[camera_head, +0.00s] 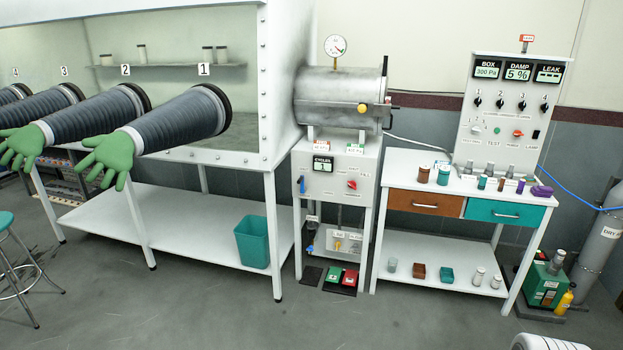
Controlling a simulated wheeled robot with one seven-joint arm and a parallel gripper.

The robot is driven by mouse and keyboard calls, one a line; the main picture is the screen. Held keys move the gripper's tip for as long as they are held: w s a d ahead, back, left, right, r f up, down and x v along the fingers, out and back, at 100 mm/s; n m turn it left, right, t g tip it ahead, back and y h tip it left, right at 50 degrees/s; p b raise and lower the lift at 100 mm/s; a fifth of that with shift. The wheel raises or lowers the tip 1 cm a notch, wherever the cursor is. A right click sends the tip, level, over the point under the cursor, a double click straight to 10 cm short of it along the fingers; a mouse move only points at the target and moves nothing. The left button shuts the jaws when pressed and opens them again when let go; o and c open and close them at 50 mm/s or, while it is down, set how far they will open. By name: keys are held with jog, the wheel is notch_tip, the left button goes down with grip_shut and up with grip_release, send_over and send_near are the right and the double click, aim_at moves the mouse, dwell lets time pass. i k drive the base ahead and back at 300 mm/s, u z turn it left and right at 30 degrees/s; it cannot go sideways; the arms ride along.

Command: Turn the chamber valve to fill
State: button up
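The chamber (328,92) is a grey metal cylinder on the right side of the glovebox, with a round gauge (336,46) on top. Below it stands a white control panel (320,208) with a cycles display (322,165) reading what looks like 1. A red knob (352,185) sits at the panel's right under small lettering that seems to include FILL; it looks like the chamber valve. Its exact pointing direction is too small to tell. A blue lever (302,185) is on the panel's left edge. My gripper is not in view.
The glovebox (270,80) with black sleeves and green gloves (108,158) stands left. A white bench (455,185) with drawers and jars stands right of the panel. Red and green pedals (342,277) lie on the floor below.

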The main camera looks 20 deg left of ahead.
aim_at(352, 184)
jog(key=u, duration=0.5)
jog(key=i, duration=1.05)
jog(key=u, duration=1.15)
jog(key=i, duration=1.45)
jog(key=u, duration=0.15)
